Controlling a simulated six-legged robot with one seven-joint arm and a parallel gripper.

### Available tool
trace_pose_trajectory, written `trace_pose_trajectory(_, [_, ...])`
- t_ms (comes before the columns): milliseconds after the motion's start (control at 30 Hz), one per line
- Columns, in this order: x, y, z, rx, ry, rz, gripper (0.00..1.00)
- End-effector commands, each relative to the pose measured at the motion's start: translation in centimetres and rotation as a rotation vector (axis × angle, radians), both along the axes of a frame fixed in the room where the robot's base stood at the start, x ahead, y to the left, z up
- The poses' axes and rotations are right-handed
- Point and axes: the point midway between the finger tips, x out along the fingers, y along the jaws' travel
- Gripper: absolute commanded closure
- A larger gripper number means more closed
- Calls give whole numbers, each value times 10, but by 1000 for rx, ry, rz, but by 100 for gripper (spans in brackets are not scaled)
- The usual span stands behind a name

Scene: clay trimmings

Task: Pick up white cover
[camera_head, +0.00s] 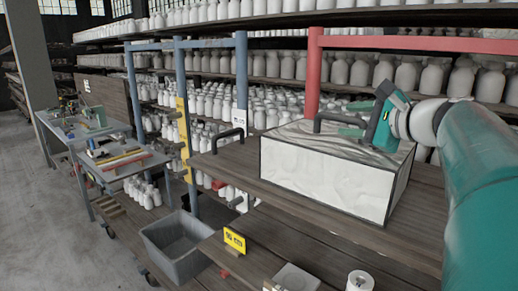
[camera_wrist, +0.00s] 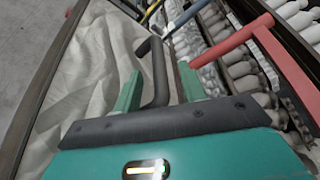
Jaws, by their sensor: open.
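A white, crumpled-looking cover (camera_head: 290,134) forms the top of a dark-edged box (camera_head: 320,172) on the wooden shelf. In the wrist view its wrinkled white surface (camera_wrist: 85,75) fills the left side. A dark bar handle (camera_head: 325,118) stands on the cover; it also shows in the wrist view (camera_wrist: 156,72). My gripper (camera_head: 352,125) is open above the cover, at the right end of the handle. In the wrist view the handle shows between the two green fingers of my gripper (camera_wrist: 160,88). I cannot tell whether either finger touches it.
A red frame post (camera_head: 313,75) stands just behind the box, and its red bar also shows in the wrist view (camera_wrist: 265,50). Shelves of white bottles (camera_head: 280,65) line the back. A grey bin (camera_head: 180,240) and a yellow sign (camera_head: 234,241) are lower left. The shelf left of the box is mostly clear.

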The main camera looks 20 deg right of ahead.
Motion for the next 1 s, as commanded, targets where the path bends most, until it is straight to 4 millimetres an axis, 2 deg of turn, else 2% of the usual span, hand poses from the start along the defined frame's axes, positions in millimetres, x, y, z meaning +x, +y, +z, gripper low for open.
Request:
trace_pose_trajectory(200, [1, 0, 0, 0, -1, -1, 60])
trace_pose_trajectory(400, [0, 0, 0, 0, 0, 0, 100])
trace_pose_trajectory(800, [0, 0, 2, -2, 0, 0, 100])
trace_pose_trajectory(1000, [0, 1, 17, -2, -3, 1, 100])
